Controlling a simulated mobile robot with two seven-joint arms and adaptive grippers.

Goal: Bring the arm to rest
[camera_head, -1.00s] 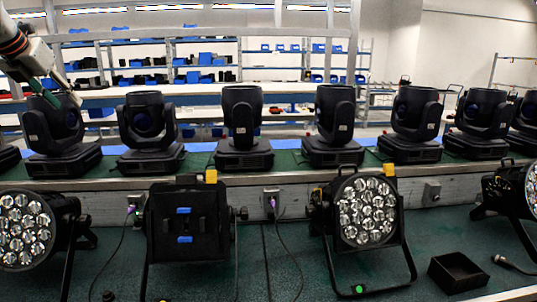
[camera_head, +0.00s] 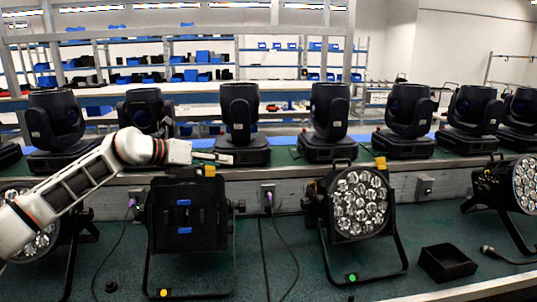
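My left arm reaches in from the left edge, and its gripper (camera_head: 222,158) points right, empty as far as I see. In the picture it lies just above the back-turned par can (camera_head: 184,212) and its yellow clamp, in front of the moving-head lights; I cannot tell its exact distance from them. Its fingers are seen nearly edge-on, so their opening is unclear. Another par can (camera_head: 360,204) stands with its lenses facing me. The par can at far left (camera_head: 40,240) is partly hidden by my arm. My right gripper is not in view.
A row of black moving-head lights (camera_head: 239,125) stands on the green-topped bench behind. A par can (camera_head: 523,187) is at the right edge. A black open box (camera_head: 446,263) and a cable plug (camera_head: 488,250) lie at lower right. Shelves with blue bins stand behind.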

